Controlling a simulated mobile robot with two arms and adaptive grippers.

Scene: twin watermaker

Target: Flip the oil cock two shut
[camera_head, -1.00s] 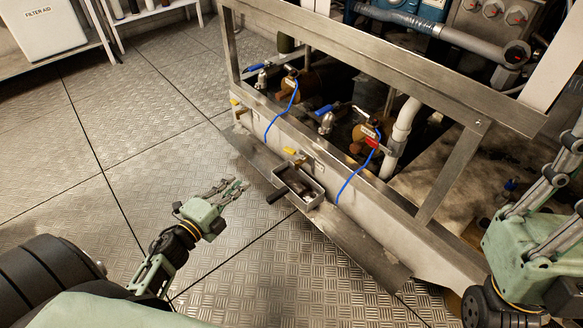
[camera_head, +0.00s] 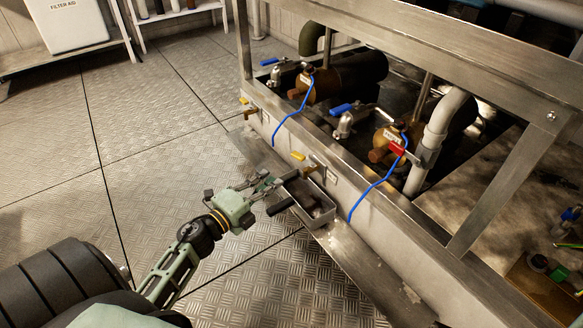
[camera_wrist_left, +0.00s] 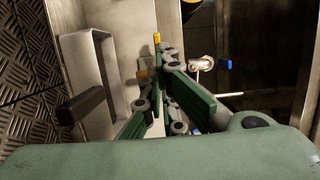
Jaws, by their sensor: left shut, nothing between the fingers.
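Two yellow-handled cocks stick out from the front face of the metal frame in the head view. The nearer one (camera_head: 300,157) is above the small tray, and the farther one (camera_head: 248,105) is to the upper left. Labels sit beside them, too small to read, so I cannot tell which is number two. My left gripper (camera_head: 277,183) is shut and empty, just below and left of the nearer cock, with a gap visible. In the left wrist view, a yellow handle (camera_wrist_left: 157,38) shows beyond the dark green fingers (camera_wrist_left: 168,72). My right gripper is out of view.
The patterned floor at left is clear.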

